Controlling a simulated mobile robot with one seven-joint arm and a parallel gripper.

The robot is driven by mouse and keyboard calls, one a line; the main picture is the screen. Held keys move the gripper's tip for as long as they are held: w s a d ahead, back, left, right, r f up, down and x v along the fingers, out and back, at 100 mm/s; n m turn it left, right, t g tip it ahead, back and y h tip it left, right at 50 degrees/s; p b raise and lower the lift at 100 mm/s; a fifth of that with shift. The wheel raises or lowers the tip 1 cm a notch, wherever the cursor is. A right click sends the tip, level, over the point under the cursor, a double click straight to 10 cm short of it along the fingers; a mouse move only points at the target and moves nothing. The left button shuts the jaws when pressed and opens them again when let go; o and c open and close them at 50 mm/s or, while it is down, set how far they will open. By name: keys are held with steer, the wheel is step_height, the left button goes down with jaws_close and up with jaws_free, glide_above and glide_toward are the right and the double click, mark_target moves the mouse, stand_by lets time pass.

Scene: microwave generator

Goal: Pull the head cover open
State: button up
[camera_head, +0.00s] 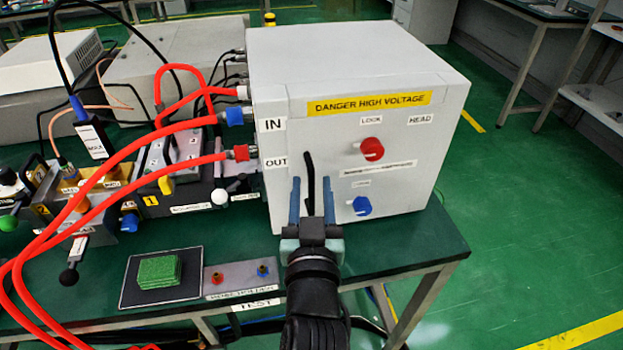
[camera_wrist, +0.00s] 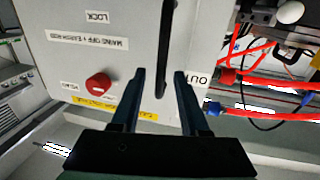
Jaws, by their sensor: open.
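The head cover is the light grey front panel (camera_head: 410,165) of a box marked DANGER HIGH VOLTAGE, and it looks closed. A slim black upright handle (camera_head: 309,172) is on its left part. The handle also shows in the wrist view (camera_wrist: 165,45), where the picture is turned. My gripper (camera_head: 311,181) is open in front of the panel, with one blue-grey finger on each side of the handle. In the wrist view the handle's end lies between the fingertips (camera_wrist: 160,73). I cannot tell whether the fingers touch the handle or the panel.
A red knob (camera_head: 372,149) and a blue knob (camera_head: 362,206) stick out of the panel right of the handle. Red hoses (camera_head: 130,150) run from the box's left side. A green block (camera_head: 159,271) lies on the bench at the left. The floor to the right is clear.

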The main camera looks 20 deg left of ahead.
steer(key=shift+x, duration=0.85)
jaws_close()
steer(key=shift+s, duration=0.1)
stand_by(0.8)
